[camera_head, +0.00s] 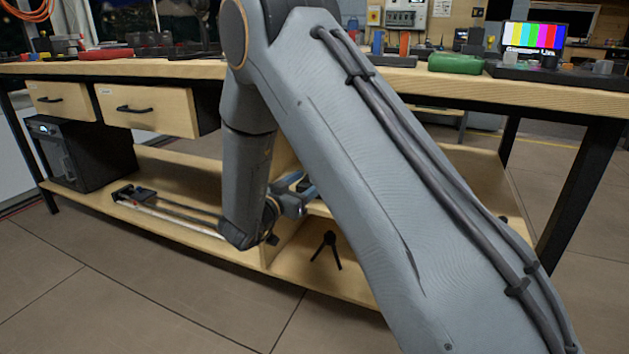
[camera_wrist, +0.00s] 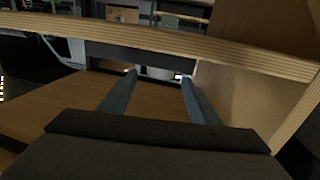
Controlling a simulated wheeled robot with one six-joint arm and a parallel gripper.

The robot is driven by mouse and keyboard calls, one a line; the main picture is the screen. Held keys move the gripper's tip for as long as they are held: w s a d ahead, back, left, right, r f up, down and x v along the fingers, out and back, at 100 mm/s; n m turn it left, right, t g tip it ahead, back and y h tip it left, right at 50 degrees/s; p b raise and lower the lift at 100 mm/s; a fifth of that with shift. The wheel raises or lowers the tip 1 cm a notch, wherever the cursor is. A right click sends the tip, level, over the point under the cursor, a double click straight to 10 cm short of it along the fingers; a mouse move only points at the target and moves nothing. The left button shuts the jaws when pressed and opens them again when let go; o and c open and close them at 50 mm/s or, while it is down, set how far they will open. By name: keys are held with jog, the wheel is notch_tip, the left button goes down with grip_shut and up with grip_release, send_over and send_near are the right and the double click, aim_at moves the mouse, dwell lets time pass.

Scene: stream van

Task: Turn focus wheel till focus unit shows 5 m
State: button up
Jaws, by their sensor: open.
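I cannot make out the focus wheel or the focus unit's reading in either view. A small screen (camera_head: 533,36) with colour bars and unreadable lettering stands on the bench top at the far right of the head view. Small grey knob-like parts (camera_head: 602,67) sit beside it on a dark base. My gripper (camera_head: 297,190) is low under the bench top, just above the lower shelf, partly hidden by my arm. In the wrist view my gripper (camera_wrist: 158,76) has its two fingers apart with nothing between them, well away from the screen.
The wooden bench (camera_head: 155,69) has two drawers and a lower shelf (camera_head: 180,165). A black box (camera_head: 80,152), a long rail-like item (camera_head: 165,210) and a small black tripod (camera_head: 327,250) are on the shelf. A green case (camera_head: 455,63) lies on top. Wooden edges (camera_wrist: 150,31) surround my gripper.

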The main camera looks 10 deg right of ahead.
jog(key=shift+b+x, duration=0.45)
jog(key=shift+x, duration=1.3)
jog(key=c, duration=1.1)
jog(key=shift+o, duration=0.2)
jog(key=shift+w+a+r+m+g+h+p, duration=0.1)
jog(key=shift+m+g+h+p, duration=0.5)
jog(key=shift+g+p, duration=0.25)
jog(key=shift+w+m+g+h+p, duration=0.15)
jog(key=shift+m+g+h+p, duration=0.55)
jog(key=shift+m+g+h, duration=0.5)
jog(key=shift+y, duration=0.3)
